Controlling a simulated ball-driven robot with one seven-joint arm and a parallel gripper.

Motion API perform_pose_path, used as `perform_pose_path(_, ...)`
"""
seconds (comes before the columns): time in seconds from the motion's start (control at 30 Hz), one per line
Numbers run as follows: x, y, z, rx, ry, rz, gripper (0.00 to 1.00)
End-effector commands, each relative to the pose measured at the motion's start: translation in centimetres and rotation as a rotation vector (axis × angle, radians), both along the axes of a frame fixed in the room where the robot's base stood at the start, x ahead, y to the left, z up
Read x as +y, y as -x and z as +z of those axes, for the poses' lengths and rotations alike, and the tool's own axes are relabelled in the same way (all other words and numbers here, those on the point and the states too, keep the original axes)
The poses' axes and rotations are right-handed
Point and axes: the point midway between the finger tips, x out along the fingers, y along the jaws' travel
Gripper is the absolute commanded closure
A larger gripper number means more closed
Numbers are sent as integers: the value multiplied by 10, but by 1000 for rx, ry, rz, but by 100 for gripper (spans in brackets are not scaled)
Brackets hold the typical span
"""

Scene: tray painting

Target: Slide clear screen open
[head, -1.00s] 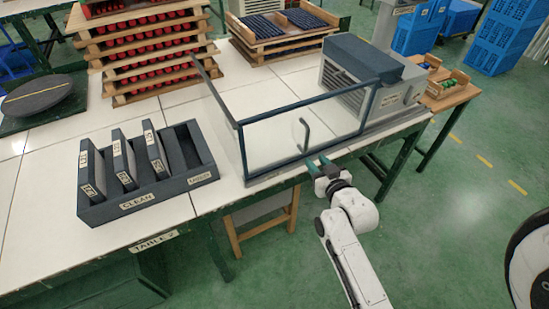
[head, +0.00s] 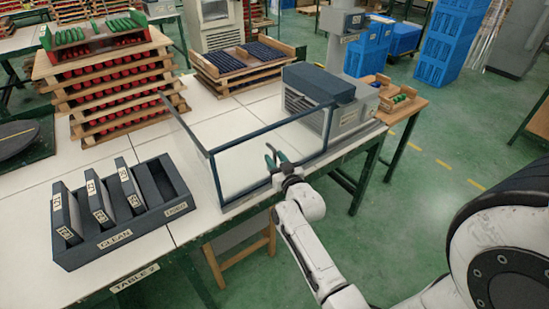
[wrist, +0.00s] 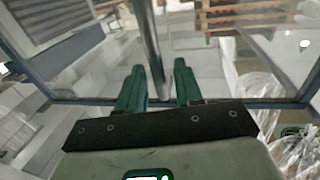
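The clear screen (head: 243,168) is a see-through panel in a dark blue frame, standing along the front edge of the table, left of a grey vented machine (head: 343,112). Its panel and frame also show in the wrist view (wrist: 80,97). My gripper (head: 275,152) is in front of the screen's right part, with its green fingers pointing at it. In the wrist view, the screen's metal bar handle (wrist: 151,45) runs down between my two fingers (wrist: 159,72). The fingers are apart, with gaps visible beside the bar. In the head view my gripper hides the handle.
A dark rack (head: 130,232) labelled CLEAN holds several upright panels at the front left of the table. Stacked trays of red parts (head: 110,85) and a tray of dark parts (head: 245,65) stand behind.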

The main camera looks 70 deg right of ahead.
Motion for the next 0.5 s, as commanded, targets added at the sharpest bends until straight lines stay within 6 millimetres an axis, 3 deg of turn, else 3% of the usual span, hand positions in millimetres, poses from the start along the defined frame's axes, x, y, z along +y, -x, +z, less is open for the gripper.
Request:
perform_pose_path(0.4, -6, -7, 0, 0, 0, 0, 65)
perform_pose_path(0.5, -6, -7, 0, 0, 0, 0, 73)
